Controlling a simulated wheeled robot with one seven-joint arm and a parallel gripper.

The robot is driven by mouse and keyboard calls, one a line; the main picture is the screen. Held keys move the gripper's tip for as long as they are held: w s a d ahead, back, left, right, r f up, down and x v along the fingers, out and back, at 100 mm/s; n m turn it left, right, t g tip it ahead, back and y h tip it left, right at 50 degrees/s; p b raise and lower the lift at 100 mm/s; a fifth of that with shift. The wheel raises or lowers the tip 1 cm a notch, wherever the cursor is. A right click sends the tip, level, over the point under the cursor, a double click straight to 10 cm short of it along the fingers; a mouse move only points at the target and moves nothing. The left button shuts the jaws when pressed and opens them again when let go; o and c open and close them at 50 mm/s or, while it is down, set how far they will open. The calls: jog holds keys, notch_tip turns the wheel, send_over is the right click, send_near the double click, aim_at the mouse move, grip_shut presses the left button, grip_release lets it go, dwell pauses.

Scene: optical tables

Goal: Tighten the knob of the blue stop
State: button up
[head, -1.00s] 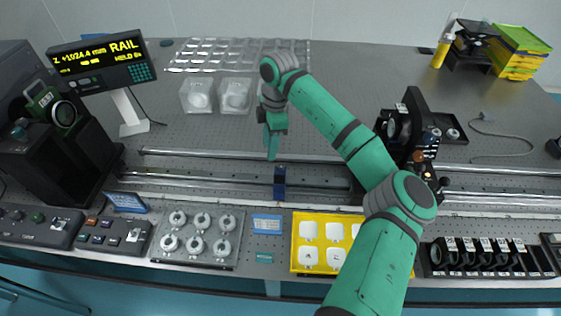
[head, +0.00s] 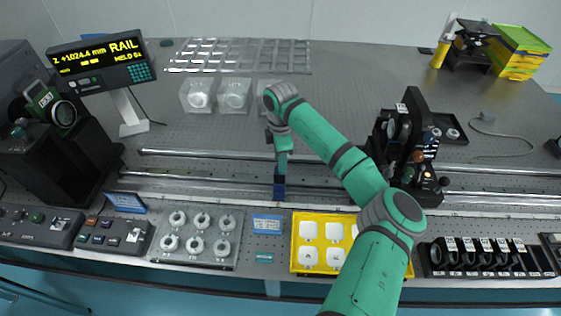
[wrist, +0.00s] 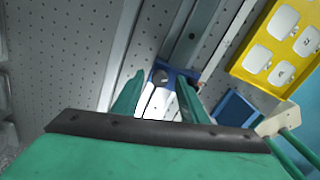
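The blue stop (head: 279,189) sits on the rail in the middle of the bench. In the wrist view the blue stop (wrist: 184,71) lies beyond my fingertips, with a dark round knob (wrist: 161,77) on it. My gripper (head: 281,173) points down just over the stop in the head view. In the wrist view my gripper (wrist: 160,92) has its two green fingers apart, with a gap between them and nothing held. Whether a finger touches the knob cannot be told.
The rail (head: 220,183) runs across the bench. A black optics carriage (head: 412,145) stands right of my arm. A yellow tray (head: 297,258) and a grey tray with round mounts (head: 233,248) lie in front. A display (head: 100,62) stands at left.

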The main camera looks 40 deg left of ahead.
jog(key=shift+f, duration=0.25)
grip_shut()
